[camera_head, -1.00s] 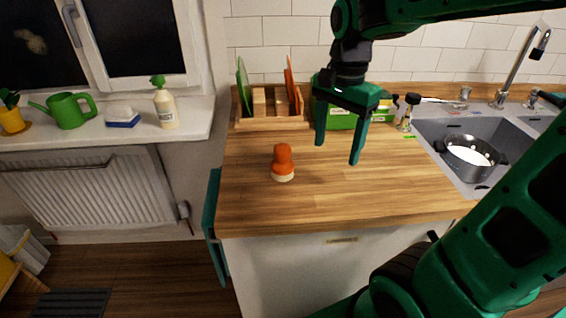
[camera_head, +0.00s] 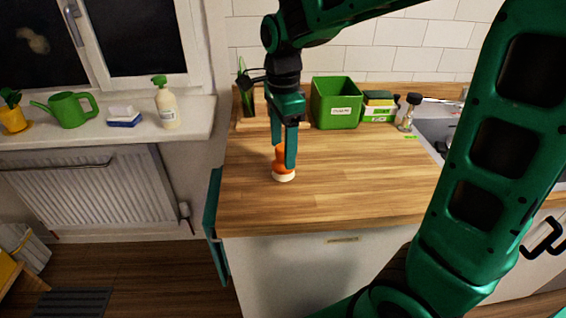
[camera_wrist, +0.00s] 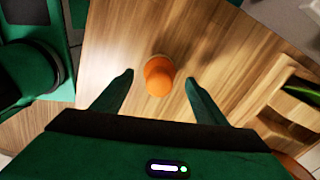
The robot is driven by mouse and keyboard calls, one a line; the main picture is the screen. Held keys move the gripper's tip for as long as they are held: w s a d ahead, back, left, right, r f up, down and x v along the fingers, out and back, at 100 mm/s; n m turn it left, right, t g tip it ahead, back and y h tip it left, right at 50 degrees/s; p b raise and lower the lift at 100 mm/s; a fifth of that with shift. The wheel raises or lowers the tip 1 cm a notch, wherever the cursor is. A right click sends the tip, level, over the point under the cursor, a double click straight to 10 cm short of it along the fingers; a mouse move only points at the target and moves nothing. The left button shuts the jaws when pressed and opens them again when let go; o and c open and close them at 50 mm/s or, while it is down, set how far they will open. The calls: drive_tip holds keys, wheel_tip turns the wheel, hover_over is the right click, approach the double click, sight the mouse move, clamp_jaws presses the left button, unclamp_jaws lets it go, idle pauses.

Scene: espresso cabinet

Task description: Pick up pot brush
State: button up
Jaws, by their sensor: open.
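The pot brush (camera_head: 284,174) stands upright on the wooden counter, with an orange handle on top and a pale bristle base below. My gripper (camera_head: 284,150) is above it in the head view, fingers pointing down, one finger hiding part of the handle. In the wrist view the orange top of the brush (camera_wrist: 159,76) lies between the two open fingertips of my gripper (camera_wrist: 159,78), with a gap on each side. The fingers do not appear to touch it.
A green box (camera_head: 335,102), a sponge pack (camera_head: 379,106) and a small brush-like item (camera_head: 408,113) stand at the back of the counter. A wooden rack (camera_head: 245,122) is behind my gripper. The counter's front and middle (camera_head: 350,185) are clear.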

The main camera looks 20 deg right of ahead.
drive_tip(key=shift+d+f, duration=0.1)
drive_tip(key=shift+f, duration=2.5)
drive_tip(key=c, duration=1.1)
